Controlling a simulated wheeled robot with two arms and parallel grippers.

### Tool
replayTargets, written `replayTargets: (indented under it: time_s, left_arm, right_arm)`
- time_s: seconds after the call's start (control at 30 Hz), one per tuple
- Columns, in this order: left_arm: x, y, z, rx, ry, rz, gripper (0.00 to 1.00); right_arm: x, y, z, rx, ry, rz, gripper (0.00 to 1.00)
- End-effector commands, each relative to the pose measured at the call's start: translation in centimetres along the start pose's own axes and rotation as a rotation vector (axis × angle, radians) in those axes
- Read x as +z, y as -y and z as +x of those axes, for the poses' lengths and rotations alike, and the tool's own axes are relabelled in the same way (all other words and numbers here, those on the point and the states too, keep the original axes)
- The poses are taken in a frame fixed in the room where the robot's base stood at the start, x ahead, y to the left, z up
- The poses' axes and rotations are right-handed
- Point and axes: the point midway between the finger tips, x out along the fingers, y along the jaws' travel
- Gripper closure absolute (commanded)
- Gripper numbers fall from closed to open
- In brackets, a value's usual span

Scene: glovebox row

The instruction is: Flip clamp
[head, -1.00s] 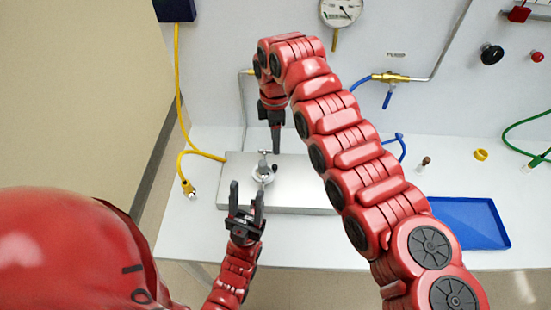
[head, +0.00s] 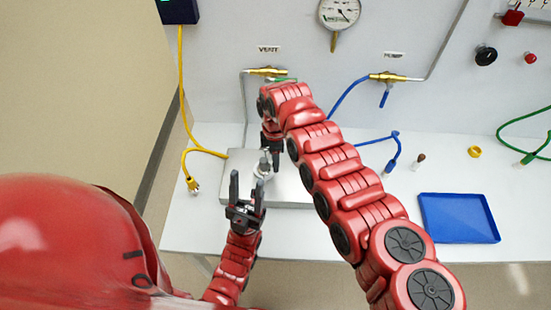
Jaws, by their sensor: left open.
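The clamp (head: 262,164) is a small metal piece with a dark part, on a pale round fitting (head: 259,176) on top of the metal box. Its exact position, flipped or not, is too small to tell. My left gripper (head: 247,181) is open and empty in front of the clamp, with its two black fingers apart and pointing toward the back. My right gripper (head: 275,162) points down just right of the clamp. Its fingers show edge-on, so their gap is hidden, and I cannot tell whether they touch the clamp.
The metal box (head: 305,194) sits on a white bench (head: 370,232). A yellow hose (head: 182,100) hangs at left. VENT (head: 268,71) and PUMP (head: 396,83) valves, with a gauge (head: 340,12), are on the back wall. A blue tray (head: 459,226) lies at right. My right arm crosses the middle.

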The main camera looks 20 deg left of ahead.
Motion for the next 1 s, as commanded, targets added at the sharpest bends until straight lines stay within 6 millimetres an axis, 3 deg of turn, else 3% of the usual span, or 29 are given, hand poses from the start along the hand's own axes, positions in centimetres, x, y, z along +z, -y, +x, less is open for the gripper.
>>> replayTargets:
  time_s: [0.03,0.2,0.67,1.0]
  left_arm:
    - [0.0,0.0,0.0,0.0,0.0,0.0,0.5]
    - [0.0,0.0,0.0,0.0,0.0,0.0,0.5]
    - [-0.1,0.0,0.3,0.0,0.0,0.0,0.5]
    - [-0.2,0.1,1.2,0.0,0.0,0.0,0.5]
  right_arm:
    - [0.0,0.0,0.0,0.0,0.0,0.0,0.72]
    - [0.0,0.0,0.0,0.0,0.0,0.0,1.0]
    - [0.2,0.1,-0.1,0.003,-0.003,0.034,1.0]
    - [0.7,1.1,0.1,-0.001,-0.014,0.245,1.0]
